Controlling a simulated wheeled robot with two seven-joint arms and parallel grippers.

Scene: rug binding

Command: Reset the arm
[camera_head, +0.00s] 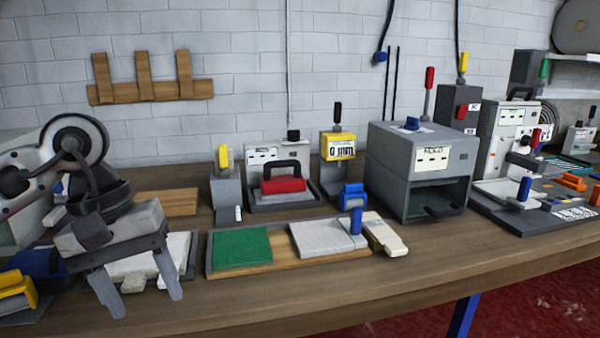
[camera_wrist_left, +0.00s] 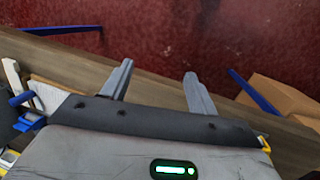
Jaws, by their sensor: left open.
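My left gripper (camera_head: 141,292) hangs at the left front of the bench, fingers pointing down and spread apart with nothing between them. In the left wrist view its two fingers (camera_wrist_left: 158,88) reach out open over the bench edge and the red floor. My left arm comes in from the left in the head view. Behind the gripper a pale slab (camera_head: 150,262) lies on a dark base, partly hidden by the hand. My right gripper does not show in either view.
The wooden bench (camera_head: 330,290) has a bare front strip. A tray holds a green pad (camera_head: 243,247) and a white pad (camera_head: 318,238), with a blue-handled tool (camera_head: 352,197) at its right. A grey box machine (camera_head: 412,160) stands behind. Yellow and blue parts (camera_head: 15,290) lie at the left.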

